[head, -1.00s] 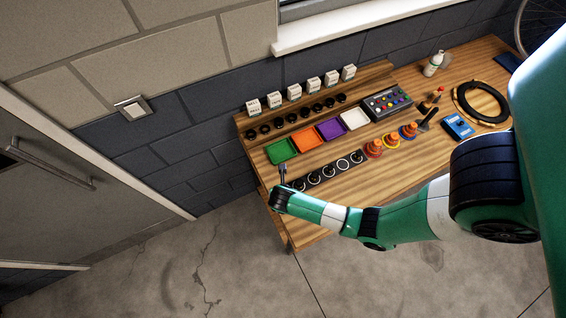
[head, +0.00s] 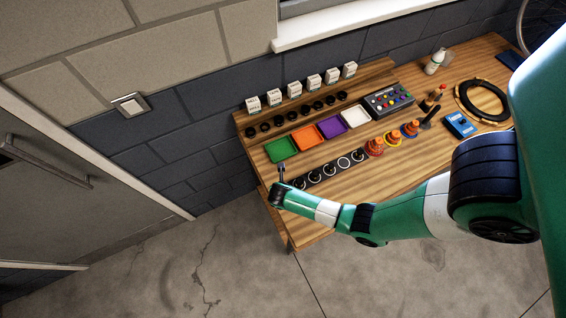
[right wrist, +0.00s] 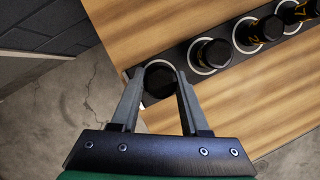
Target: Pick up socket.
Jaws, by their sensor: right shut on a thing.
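A dark round socket (right wrist: 159,82) stands between the two grey fingers of my right gripper (right wrist: 160,74) in the right wrist view. The fingers are shut on its sides, at the near left end of a black strip (right wrist: 185,72). In the head view my right gripper (head: 282,174) is at the left end of this strip, and the held socket is too small and covered to make out. More black sockets (right wrist: 210,54) stand in white rings along the strip. I cannot tell whether the held socket touches the strip. My left gripper is not in view.
Green (head: 281,149), orange (head: 307,138), purple (head: 332,127) and white (head: 356,116) trays lie behind the strip. The wooden bench (head: 350,200) is bare in front. Its left edge is close to my gripper.

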